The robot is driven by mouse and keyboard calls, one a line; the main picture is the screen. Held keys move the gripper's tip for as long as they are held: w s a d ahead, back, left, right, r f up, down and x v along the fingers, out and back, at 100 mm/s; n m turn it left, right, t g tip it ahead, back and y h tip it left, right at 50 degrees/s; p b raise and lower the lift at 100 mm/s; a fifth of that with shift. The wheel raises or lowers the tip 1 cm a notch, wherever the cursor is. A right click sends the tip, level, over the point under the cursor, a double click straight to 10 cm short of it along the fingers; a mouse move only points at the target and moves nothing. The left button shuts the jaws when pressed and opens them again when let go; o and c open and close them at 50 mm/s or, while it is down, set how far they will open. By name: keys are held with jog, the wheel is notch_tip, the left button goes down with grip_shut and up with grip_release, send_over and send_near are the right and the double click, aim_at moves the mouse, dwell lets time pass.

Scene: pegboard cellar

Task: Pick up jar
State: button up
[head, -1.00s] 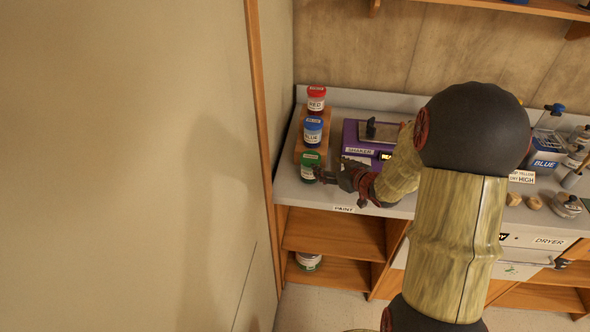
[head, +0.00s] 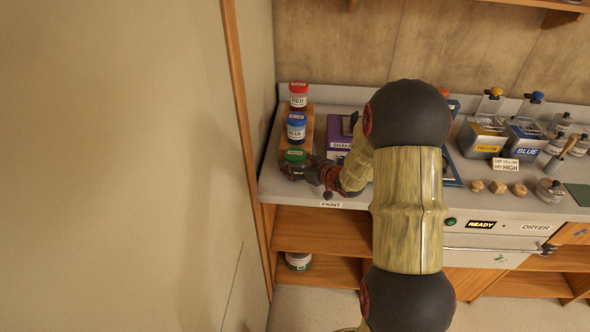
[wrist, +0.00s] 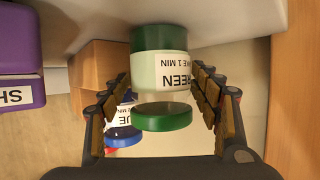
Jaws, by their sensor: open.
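Three labelled paint jars stand in a row at the left end of the counter: a red-lidded jar (head: 299,96), a blue-lidded jar (head: 296,128) and a green-lidded jar (head: 294,156). My gripper (head: 296,168) is at the green jar, the nearest one, and partly covers it. In the wrist view, the green jar (wrist: 160,72) appears upside down between the two open fingers of my gripper (wrist: 158,84). Gaps show between the fingers and the jar. The blue jar (wrist: 124,128) shows behind the left finger.
A wooden stand (head: 309,124) holds jars beside the left wall. A purple shaker (head: 338,140) is just right of it. Yellow (head: 484,140) and blue (head: 524,142) containers stand farther right. Another jar (head: 298,261) sits on the lower shelf.

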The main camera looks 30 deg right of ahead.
jog(key=c, duration=0.3)
jog(key=c, duration=0.9)
jog(key=shift+c, duration=0.5)
jog(key=shift+r, duration=0.15)
